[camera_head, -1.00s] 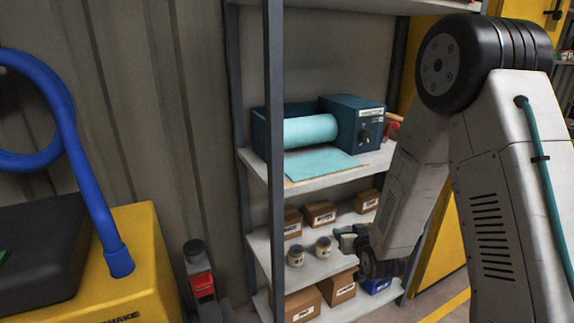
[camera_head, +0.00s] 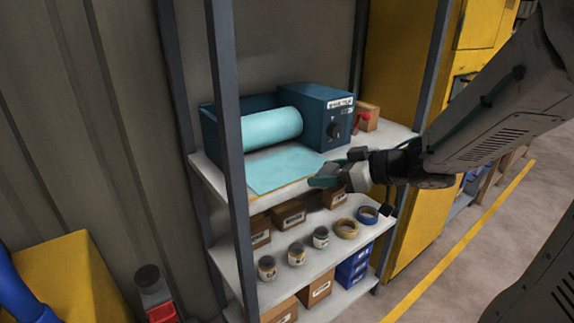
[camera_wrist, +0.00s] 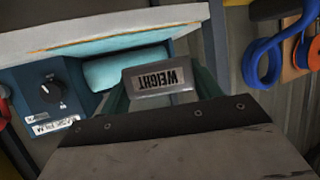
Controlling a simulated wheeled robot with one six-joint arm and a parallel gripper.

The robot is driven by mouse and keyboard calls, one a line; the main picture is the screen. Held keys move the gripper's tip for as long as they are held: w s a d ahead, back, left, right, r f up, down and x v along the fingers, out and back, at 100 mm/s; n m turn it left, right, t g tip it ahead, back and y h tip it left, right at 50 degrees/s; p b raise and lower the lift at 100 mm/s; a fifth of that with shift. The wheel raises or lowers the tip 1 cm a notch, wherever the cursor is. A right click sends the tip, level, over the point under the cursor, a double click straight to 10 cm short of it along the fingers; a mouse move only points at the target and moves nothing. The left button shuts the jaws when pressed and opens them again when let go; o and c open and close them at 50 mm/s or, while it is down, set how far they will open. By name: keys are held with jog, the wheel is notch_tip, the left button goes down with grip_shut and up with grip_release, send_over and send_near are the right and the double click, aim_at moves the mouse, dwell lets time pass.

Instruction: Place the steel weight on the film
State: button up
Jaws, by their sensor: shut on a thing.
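The steel weight (camera_wrist: 160,78) is a grey block labelled "WEIGHT", reading upside down in the wrist view. My gripper is shut on it, with teal fingers at its sides. In the head view, my gripper (camera_head: 326,180) is at the front right edge of the film, around the shelf's front edge; the weight is hard to make out there. The film (camera_head: 283,168) is a flat light-teal sheet on the upper shelf, running out from a teal roll (camera_head: 270,127). I cannot tell the height of the weight over the shelf.
A blue machine (camera_head: 318,112) with a knob stands behind the film's right side. A grey rack post (camera_head: 226,150) rises at the left front. The lower shelf holds jars (camera_head: 296,254), tape rolls (camera_head: 346,229) and boxes. A yellow cabinet (camera_head: 400,85) stands to the right.

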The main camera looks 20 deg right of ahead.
send_over(292, 171)
jog(key=shift+f, duration=2.45)
jog(key=shift+f, duration=0.1)
jog(key=o, duration=1.4)
jog(key=shift+f, duration=0.1)
